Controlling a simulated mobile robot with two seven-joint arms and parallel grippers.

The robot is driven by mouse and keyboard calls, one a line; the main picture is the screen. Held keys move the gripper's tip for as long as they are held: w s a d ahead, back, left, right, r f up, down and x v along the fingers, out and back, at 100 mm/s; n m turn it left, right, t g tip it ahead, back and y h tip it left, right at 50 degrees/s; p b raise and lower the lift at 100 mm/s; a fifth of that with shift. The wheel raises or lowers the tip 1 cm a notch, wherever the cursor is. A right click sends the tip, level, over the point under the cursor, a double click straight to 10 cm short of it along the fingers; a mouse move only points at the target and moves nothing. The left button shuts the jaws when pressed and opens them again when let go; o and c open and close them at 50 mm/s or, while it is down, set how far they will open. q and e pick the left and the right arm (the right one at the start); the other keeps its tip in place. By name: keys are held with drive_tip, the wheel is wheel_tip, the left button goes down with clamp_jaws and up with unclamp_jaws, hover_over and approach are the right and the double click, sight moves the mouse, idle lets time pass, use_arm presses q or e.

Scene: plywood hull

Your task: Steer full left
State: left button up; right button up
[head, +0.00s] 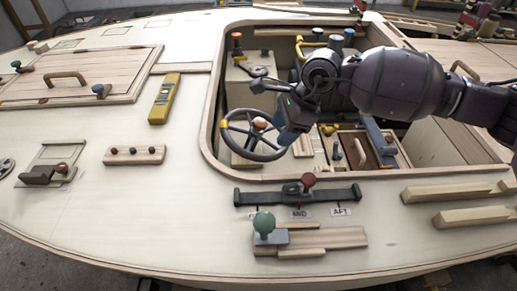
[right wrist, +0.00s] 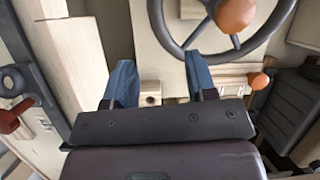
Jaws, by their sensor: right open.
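The dark steering wheel (head: 223,139) sits in the cockpit opening, left of its middle. The wheel (right wrist: 163,36) and the orange knob (right wrist: 235,14) show beyond the fingertips. The right finger appears close to the rim; contact cannot be told. My left gripper is out of view.
The wooden cockpit frame (head: 209,125) surrounds the wheel. A black slider rail (head: 335,194) with a red knob and a green-knobbed lever (head: 264,223) lie in front.

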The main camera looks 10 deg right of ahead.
sight(265, 156)
drive_tip(key=x, duration=0.3)
drive_tip(key=b+x, duration=0.1)
drive_tip(key=x, duration=0.1)
drive_tip(key=shift+s, duration=0.2)
drive_tip(key=b+x, duration=0.1)
drive_tip(key=x, duration=0.2)
drive_tip(key=shift+a+f, duration=0.15)
drive_tip(key=shift+f, duration=0.15)
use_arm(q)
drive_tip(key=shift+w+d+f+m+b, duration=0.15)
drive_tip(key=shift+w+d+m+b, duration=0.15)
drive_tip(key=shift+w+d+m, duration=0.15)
use_arm(e)
drive_tip(key=shift+x, duration=0.8)
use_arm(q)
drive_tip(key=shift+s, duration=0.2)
use_arm(e)
drive_tip(key=shift+w, duration=0.1)
drive_tip(key=shift+c, duration=0.3)
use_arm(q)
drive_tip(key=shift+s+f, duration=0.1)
use_arm(e)
clamp_jaws()
